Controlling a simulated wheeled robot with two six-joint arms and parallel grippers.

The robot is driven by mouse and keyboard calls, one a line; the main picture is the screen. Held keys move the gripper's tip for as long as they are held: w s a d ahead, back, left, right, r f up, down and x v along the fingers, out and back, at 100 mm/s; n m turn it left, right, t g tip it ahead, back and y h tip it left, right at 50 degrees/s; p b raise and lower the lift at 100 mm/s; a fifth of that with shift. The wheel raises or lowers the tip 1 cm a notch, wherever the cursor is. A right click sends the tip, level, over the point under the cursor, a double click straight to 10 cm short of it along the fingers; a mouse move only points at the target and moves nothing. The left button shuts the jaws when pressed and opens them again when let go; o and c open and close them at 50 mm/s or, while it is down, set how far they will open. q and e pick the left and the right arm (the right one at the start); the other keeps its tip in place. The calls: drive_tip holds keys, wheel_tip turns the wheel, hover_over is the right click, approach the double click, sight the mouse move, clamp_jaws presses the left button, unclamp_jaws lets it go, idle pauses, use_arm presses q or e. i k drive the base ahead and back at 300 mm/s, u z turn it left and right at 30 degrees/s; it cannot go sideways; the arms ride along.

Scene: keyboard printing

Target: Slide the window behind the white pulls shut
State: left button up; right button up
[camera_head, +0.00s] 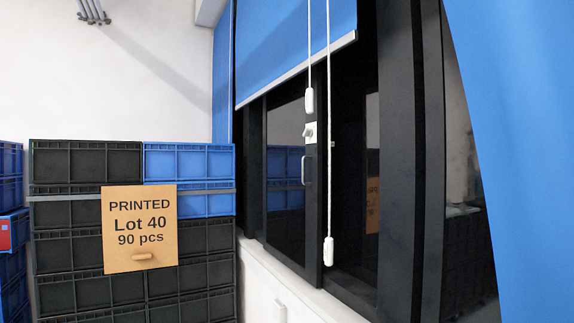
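The window has a dark frame and a dark sliding panel (285,165) at the middle of the head view. The panel's right-hand stile carries a small light latch (310,133) and a pale bar handle (304,170). Two white cords hang in front of it. One ends in a short upper white pull (309,101), the other in a lower white pull (328,251). Right of the stile is a dark section; I cannot tell whether it is glass or an opening. Neither of my grippers is in view.
A blue blind (290,45) hangs partway down over the window. A blue curtain (520,120) covers the right side. Stacked black crates (85,160) and blue crates (190,160) stand left, with a cardboard "PRINTED Lot 40" sign (140,265). A white sill (262,275) runs below the window.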

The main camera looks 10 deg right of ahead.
sight(292, 163)
drive_tip(key=z, duration=0.05)
drive_tip(key=i, duration=1.75)
drive_tip(key=z, duration=0.05)
